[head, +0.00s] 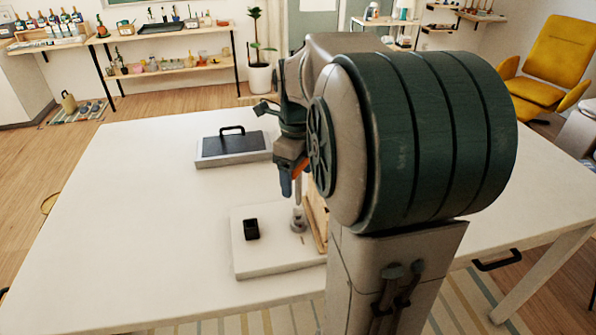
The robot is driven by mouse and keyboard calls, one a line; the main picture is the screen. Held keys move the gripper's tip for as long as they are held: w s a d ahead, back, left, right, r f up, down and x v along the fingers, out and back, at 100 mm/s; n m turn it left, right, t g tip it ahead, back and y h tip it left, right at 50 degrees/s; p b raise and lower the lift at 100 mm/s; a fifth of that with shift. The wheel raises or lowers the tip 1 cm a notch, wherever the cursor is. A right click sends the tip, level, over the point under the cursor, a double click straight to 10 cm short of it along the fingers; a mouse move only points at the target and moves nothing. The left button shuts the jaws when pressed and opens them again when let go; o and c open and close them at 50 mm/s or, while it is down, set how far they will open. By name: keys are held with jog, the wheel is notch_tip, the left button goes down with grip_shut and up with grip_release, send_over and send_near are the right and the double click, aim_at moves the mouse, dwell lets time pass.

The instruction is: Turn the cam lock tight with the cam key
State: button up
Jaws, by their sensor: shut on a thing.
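My gripper (291,180) is above the right part of a white slab (262,262) on the table, partly hidden by my arm. It is shut on what looks like the cam key, with a bit of orange showing beside the fingers. A thin grey shaft (298,193) points down from the fingers, close to upright. Below it is a small round grey fitting (298,220) on the slab, likely the cam lock. I cannot tell whether the shaft's tip touches or sits in it. A light wooden panel (315,220) stands just right of it, partly hidden.
A small black block (251,229) stands on the slab, left of the fitting. A grey, dark-topped case with a black handle (232,146) lies farther back on the white table (130,215). The table's left side is clear. My arm hides much of the right side.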

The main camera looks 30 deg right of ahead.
aim_at(299, 200)
jog(key=n, duration=0.7)
jog(key=shift+p, duration=0.3)
jog(key=n, duration=0.6)
jog(key=shift+s+n, duration=0.1)
jog(key=shift+n, duration=0.2)
jog(key=n, duration=0.6)
jog(key=shift+s+p, duration=0.1)
jog(key=shift+p, duration=0.2)
jog(key=n, duration=0.6)
jog(key=shift+n, duration=0.4)
jog(key=shift+f+b, duration=1.3)
jog(key=shift+f, duration=0.6)
jog(key=shift+s+f, duration=0.1)
jog(key=shift+f, duration=0.35)
jog(key=shift+r, duration=0.15)
jog(key=shift+r+p, duration=1.95)
jog(key=shift+r, duration=0.55)
